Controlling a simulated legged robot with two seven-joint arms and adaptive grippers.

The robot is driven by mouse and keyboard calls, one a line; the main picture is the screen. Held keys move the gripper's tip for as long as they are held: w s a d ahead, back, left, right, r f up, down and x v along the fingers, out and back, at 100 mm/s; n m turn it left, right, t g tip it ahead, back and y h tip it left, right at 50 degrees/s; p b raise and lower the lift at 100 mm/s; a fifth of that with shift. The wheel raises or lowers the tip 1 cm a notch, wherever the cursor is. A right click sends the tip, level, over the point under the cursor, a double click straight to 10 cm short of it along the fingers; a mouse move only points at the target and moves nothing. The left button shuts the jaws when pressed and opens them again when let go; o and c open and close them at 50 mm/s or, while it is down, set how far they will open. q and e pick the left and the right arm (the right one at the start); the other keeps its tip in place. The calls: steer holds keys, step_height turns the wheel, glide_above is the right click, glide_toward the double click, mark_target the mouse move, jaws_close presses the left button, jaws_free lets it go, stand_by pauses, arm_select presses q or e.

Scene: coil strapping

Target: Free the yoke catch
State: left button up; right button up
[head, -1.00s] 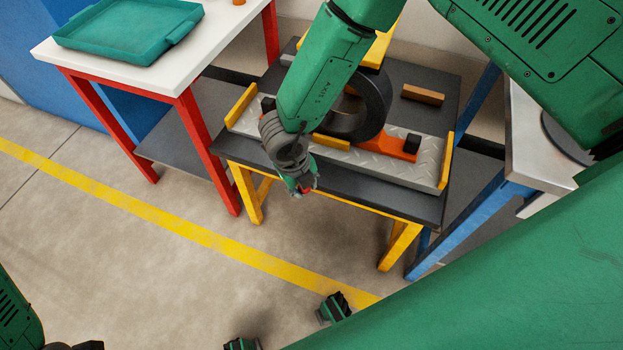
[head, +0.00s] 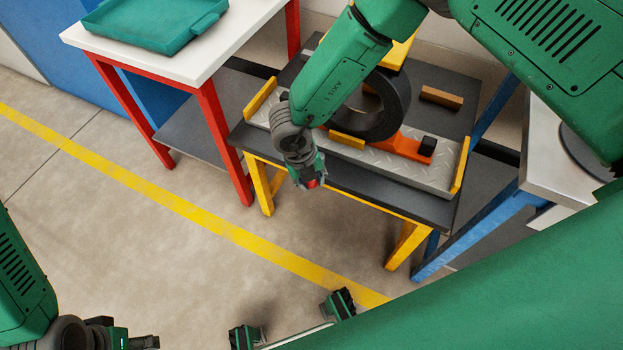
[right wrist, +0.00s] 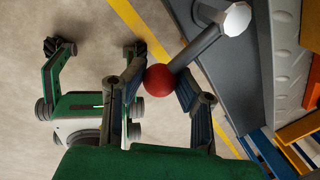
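A red ball knob (right wrist: 158,80) sits at the end of a grey lever (right wrist: 200,53) in the right wrist view. The lever runs up to a pale faceted cap beside the dark table edge. My right gripper (head: 311,180) is at the front edge of the yellow-legged table; its fingers (right wrist: 160,78) flank the knob closely on both sides and appear shut on it. On the table, an orange yoke piece (head: 403,146) with a black end block lies by a black coil (head: 392,108), partly hidden by my forearm. My left gripper (head: 128,338) is cut off at the bottom left; its fingers are unclear.
An orange-brown block (head: 441,97) lies behind. A white red-legged table (head: 130,58) with a teal tray (head: 150,22) stands left, a metal-topped blue-legged bench (head: 545,150) right.

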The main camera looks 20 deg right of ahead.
steer(key=o, duration=0.4)
steer(key=shift+w+a+r, duration=0.1)
steer(key=shift+w+r, duration=0.15)
steer(key=shift+w, duration=0.15)
steer(key=shift+s+f, duration=0.1)
steer(key=shift+s, duration=0.05)
steer(key=r, duration=0.4)
steer(key=a+r, duration=0.1)
steer(key=r, duration=0.2)
steer(key=a+r, duration=0.1)
steer(key=r, duration=0.3)
steer(key=shift+a+r, duration=0.2)
steer(key=shift+r, duration=0.15)
